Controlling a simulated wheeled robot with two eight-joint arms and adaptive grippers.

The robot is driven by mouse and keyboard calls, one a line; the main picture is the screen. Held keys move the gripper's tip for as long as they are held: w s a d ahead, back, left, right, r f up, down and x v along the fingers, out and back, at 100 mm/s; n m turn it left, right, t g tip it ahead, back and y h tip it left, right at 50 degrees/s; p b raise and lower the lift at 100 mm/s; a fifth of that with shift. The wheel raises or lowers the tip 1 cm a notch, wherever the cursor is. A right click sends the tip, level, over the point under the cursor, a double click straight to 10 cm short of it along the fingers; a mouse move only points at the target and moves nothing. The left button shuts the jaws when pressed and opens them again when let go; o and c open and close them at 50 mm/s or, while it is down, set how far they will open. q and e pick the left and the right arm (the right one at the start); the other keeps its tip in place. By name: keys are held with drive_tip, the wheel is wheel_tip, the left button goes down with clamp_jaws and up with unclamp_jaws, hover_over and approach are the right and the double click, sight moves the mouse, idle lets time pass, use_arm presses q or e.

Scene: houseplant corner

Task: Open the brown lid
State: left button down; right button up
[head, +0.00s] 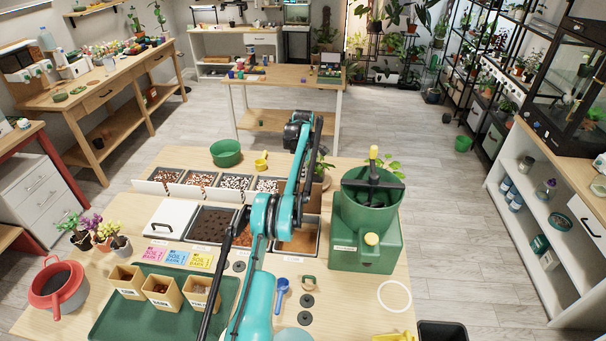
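My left gripper (307,187) seems to be the dark part hanging behind the arm, above the back of this bin. Its fingers are too small and covered to tell their opening, and contact with the lid cannot be told. My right gripper is not in view.
The green machine (365,238) stands close on the right. A white lid (171,218) covers the left bin, beside an open bin of dark soil (210,226). A green tray (112,318) with small wooden pots is in front. A green bowl (226,152) stands behind.

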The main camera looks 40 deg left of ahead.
use_arm(q)
drive_tip(key=c, duration=2.2)
unclamp_jaws()
drive_tip(key=shift+d+f, duration=0.15)
drive_tip(key=shift+f, duration=0.65)
drive_tip(key=o, duration=0.5)
drive_tip(key=shift+o, duration=0.6)
drive_tip(key=shift+w+a+f, duration=0.3)
drive_tip(key=shift+w+f, duration=0.1)
drive_tip(key=shift+w, duration=0.05)
drive_tip(key=shift+s+r, duration=0.1)
drive_tip(key=shift+r, duration=0.05)
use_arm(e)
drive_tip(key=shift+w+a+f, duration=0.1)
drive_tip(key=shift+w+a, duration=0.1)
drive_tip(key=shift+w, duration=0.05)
use_arm(q)
drive_tip(key=r, duration=0.7)
drive_tip(key=shift+s+d+r, duration=0.15)
drive_tip(key=shift+s+r, duration=0.1)
drive_tip(key=shift+r, duration=0.1)
drive_tip(key=shift+w, duration=0.1)
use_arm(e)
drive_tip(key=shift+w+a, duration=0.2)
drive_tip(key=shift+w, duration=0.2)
use_arm(q)
drive_tip(key=shift+r, duration=0.15)
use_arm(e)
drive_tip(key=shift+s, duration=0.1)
